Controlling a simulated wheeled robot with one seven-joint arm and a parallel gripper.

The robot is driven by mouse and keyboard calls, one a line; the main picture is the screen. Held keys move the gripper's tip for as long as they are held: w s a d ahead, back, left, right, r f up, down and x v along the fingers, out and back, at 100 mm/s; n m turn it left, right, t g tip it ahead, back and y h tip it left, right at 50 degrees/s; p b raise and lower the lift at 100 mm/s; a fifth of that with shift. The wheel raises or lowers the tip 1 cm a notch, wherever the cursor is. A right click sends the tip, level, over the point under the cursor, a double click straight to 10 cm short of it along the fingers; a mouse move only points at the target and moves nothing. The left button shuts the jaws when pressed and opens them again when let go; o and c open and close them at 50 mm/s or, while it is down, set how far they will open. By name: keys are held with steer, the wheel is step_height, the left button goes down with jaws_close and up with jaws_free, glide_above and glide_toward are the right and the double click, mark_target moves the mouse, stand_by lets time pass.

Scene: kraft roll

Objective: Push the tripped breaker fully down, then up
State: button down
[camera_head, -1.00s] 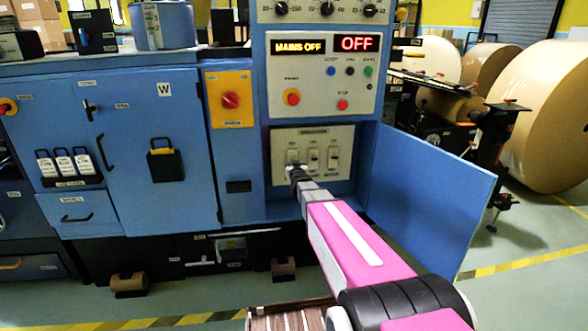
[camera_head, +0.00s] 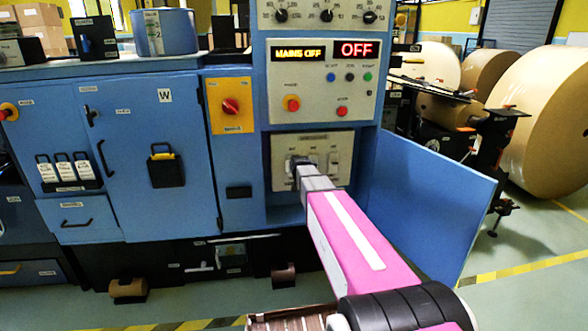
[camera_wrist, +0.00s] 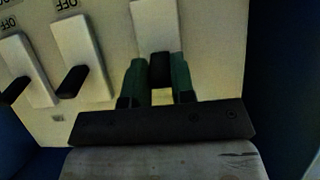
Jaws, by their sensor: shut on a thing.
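The breaker panel (camera_head: 283,142) is a pale plate in the blue cabinet, with several white breakers in a row. My gripper (camera_head: 299,164) is at the leftmost one and hides most of it. In the wrist view this breaker (camera_wrist: 154,25) is the rightmost, a white body with a black toggle (camera_wrist: 161,70). My gripper's green fingers (camera_wrist: 159,80) stand on either side of the toggle and are shut on it. Two other breakers (camera_wrist: 83,50) (camera_wrist: 28,65), with black toggles, stand to the left in the wrist view. OFF labels there appear inverted.
Above the panel, displays read MAINS OFF (camera_head: 298,54) and OFF (camera_head: 356,50). An open blue door (camera_head: 430,205) stands right of my arm. A yellow plate with a red rotary switch (camera_head: 230,105) is to the left. Large kraft rolls (camera_head: 545,120) stand at right.

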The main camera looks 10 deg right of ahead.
steer(key=c, duration=1)
jaws_free()
steer(key=shift+o, duration=0.2)
steer(key=v, duration=1)
steer(key=shift+s+r, duration=0.25)
steer(key=shift+s, duration=0.1)
